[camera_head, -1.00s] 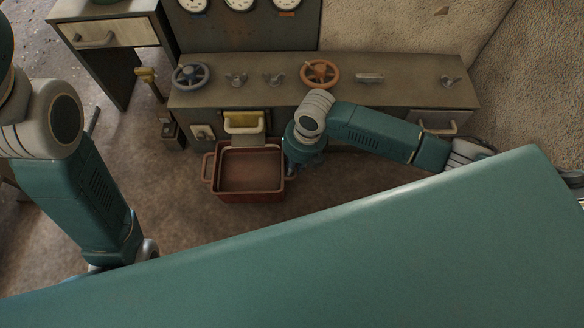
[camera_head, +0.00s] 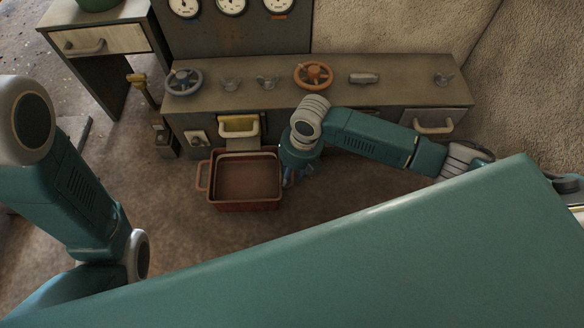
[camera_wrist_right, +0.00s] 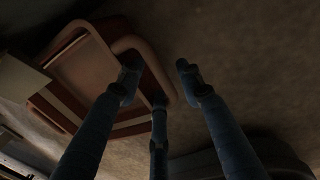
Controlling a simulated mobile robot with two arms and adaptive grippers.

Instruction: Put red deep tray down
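The red deep tray (camera_head: 245,205) is upright and looks empty, low in front of the cabinet. I cannot tell for certain whether its base touches the floor. My right gripper (camera_head: 296,180) is at the tray's right end, pointing down. In the right wrist view, the fingers (camera_wrist_right: 158,85) are spread apart at the tray's looped handle (camera_wrist_right: 150,55). The left and middle fingertips overlap the handle, and the right finger stands clear of it. My left arm is at the left, but its gripper is hidden.
The cabinet (camera_head: 400,95) behind the tray carries an orange handwheel (camera_head: 313,76), a grey handwheel (camera_head: 184,82) and several small knobs. A desk (camera_head: 100,40) stands back left.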

